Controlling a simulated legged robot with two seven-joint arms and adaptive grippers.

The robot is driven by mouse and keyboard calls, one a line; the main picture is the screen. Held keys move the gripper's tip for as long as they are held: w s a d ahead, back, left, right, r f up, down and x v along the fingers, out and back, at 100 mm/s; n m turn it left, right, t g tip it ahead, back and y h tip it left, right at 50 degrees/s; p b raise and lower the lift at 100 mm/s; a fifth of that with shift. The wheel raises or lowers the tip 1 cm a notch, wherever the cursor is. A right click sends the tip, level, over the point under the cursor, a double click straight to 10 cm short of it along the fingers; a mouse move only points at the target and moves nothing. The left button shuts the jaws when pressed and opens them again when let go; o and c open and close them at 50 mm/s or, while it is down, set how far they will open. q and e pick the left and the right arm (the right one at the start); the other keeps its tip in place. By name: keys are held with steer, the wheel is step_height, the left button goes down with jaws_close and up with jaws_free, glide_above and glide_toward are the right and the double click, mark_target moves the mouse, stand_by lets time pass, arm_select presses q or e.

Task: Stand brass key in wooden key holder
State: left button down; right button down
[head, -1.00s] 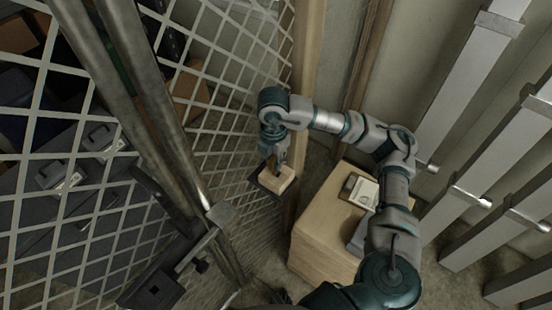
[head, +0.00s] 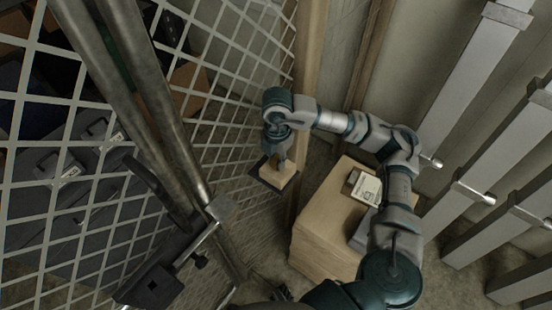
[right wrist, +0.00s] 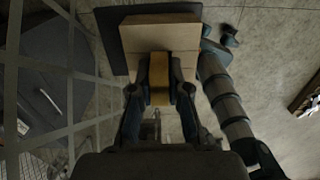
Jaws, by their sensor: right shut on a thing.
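The wooden key holder (head: 277,177) is a pale block on a small dark shelf by the mesh fence. In the right wrist view the key holder (right wrist: 160,33) lies just beyond my fingertips. My right gripper (right wrist: 159,88) is shut on the brass key (right wrist: 159,72), a yellowish upright piece between the two fingers. In the head view my right gripper (head: 279,160) is right above the holder. The key overlaps the holder in the wrist view; I cannot tell whether it sits in a slot. The key's lower end is hidden. My left gripper does not show.
The wire mesh fence (head: 235,120) runs close on the left, with a metal gate post (head: 150,95). A wooden cabinet (head: 325,230) with a small box (head: 366,187) on top stands right of the holder. Metal beams (head: 465,85) line the right wall.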

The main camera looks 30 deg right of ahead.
steer(key=shift+d, duration=0.35)
steer(key=c, duration=1.1)
jaws_free()
steer(key=shift+o, duration=0.2)
steer(key=shift+a, duration=0.2)
steer(key=shift+a+r, duration=0.1)
steer(key=shift+r, duration=0.05)
step_height(320, 180, up, 12)
steer(key=shift+f, duration=0.2)
